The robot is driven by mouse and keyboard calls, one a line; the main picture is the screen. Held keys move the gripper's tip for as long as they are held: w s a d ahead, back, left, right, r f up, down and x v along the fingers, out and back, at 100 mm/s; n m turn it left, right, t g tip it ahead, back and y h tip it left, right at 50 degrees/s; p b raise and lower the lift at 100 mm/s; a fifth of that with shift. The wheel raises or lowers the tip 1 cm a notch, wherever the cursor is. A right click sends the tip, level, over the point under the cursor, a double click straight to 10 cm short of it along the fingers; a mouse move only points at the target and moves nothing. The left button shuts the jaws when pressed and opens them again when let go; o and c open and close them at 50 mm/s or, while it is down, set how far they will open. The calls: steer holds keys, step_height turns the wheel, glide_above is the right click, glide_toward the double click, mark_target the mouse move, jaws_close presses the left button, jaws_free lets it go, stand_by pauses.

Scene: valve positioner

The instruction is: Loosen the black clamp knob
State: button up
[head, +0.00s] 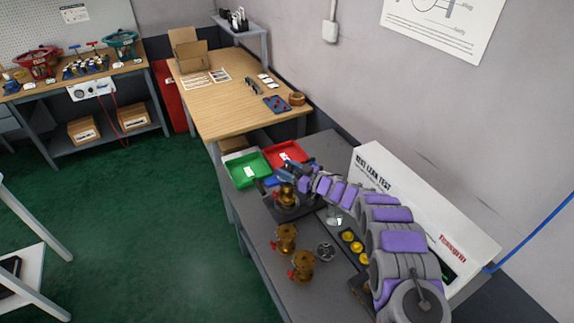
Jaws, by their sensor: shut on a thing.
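My arm reaches from the lower right across the grey bench. My gripper (283,175) is at a brass valve (287,196) mounted on a dark fixture (291,212) near the bench's far end. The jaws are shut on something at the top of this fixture. The picture is too small to show the black clamp knob clearly, and the gripper and arm partly cover that spot.
Two more brass valves (286,238) stand nearer on the bench. A green tray (248,170) and a red tray (287,154) lie beyond the gripper. A white leak test panel (415,210) stands along the right. A wooden table (235,108) is behind.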

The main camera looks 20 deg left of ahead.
mark_target(289, 170)
steer(key=shift+w+f+n+g+b, duration=0.15)
steer(key=shift+n+g+b, duration=0.55)
steer(key=shift+g, duration=0.4)
steer(key=shift+d+n+g+b, duration=0.1)
steer(key=shift+n+g+b, duration=0.4)
steer(key=shift+g+b, duration=0.3)
steer(key=o, duration=1)
steer(key=shift+c, duration=0.2)
steer(key=shift+r, duration=0.25)
step_height(289, 170, up, 4)
steer(key=shift+w+f+p, duration=0.15)
steer(key=shift+p, duration=0.35)
steer(key=shift+s+d+f, duration=0.2)
steer(key=shift+s+d, duration=0.25)
steer(key=shift+s, duration=0.25)
steer(key=s+d, duration=0.3)
steer(key=s, duration=0.3)
steer(key=s+d+r+p, duration=0.1)
steer(key=s+d, duration=0.3)
steer(key=s, duration=0.2)
steer(key=shift+s+d+r, duration=0.2)
